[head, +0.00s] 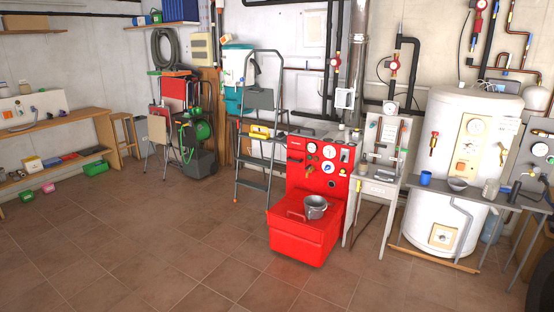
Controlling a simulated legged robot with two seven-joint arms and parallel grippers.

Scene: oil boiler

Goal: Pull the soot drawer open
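A red boiler (300,242) stands on the tiled floor right of centre. Its upright back panel (293,172) carries round gauges and dark fittings, and its lower front block juts out towards me. A grey metal bucket (315,207) sits on top of that block. I cannot make out a separate soot drawer or its handle at this size; the lower red front looks closed. Neither of my grippers is in view.
Open tiled floor (150,260) lies in front of the boiler and to its left. A grey stepladder (262,130) stands just behind left. A grey stand (380,160), a white tank (465,150) and a bench with small items fill the right.

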